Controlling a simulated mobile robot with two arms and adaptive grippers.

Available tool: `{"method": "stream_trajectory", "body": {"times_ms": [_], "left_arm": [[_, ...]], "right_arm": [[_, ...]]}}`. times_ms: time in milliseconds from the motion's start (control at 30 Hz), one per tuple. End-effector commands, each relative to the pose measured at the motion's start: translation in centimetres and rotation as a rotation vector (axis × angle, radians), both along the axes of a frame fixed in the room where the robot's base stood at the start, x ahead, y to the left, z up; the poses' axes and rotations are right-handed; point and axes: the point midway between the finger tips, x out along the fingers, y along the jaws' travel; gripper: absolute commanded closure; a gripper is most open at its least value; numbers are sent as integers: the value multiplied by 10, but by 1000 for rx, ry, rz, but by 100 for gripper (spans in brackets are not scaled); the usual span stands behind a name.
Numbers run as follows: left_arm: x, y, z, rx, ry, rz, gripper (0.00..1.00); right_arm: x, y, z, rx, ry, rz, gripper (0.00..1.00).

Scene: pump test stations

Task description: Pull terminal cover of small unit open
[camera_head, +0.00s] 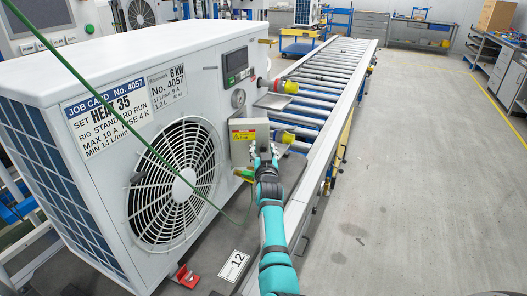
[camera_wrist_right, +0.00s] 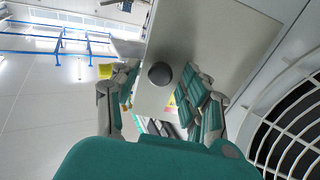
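The small heat-pump unit (camera_head: 130,120) is a white cabinet with a round fan grille, filling the left of the head view. Its terminal cover (camera_head: 238,152) is a beige box face with a yellow warning label, right of the fan. In the right wrist view, the cover (camera_wrist_right: 220,35) is a large grey plate with a round black knob (camera_wrist_right: 160,73). My right gripper (camera_head: 263,150) is in front of the cover's right part. In the wrist view its open fingers (camera_wrist_right: 160,88) stand on both sides of the knob, with gaps visible. My left gripper is not in view.
A green cable (camera_head: 110,118) hangs diagonally across the head view. A roller conveyor (camera_head: 335,75) runs away behind the unit, with yellow and red connectors (camera_head: 286,86) beside it. A red bracket (camera_head: 186,276) lies at the unit's base. The floor (camera_head: 420,170) on the right is clear.

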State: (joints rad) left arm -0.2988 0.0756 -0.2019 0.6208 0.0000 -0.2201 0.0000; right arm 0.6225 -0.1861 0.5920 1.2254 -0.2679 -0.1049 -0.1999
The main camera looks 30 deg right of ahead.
Motion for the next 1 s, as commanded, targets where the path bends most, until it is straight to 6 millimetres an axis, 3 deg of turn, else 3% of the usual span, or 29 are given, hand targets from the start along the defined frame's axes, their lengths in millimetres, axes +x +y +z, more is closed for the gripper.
{"method": "stream_trajectory", "body": {"times_ms": [333, 800, 1000], "left_arm": [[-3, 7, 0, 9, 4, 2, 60], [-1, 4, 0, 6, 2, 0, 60], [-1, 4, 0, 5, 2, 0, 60]], "right_arm": [[0, 0, 6, 0, 0, 0, 53], [0, 0, 87, 0, -1, 0, 53], [0, 1, 98, 0, 2, 1, 53]]}}
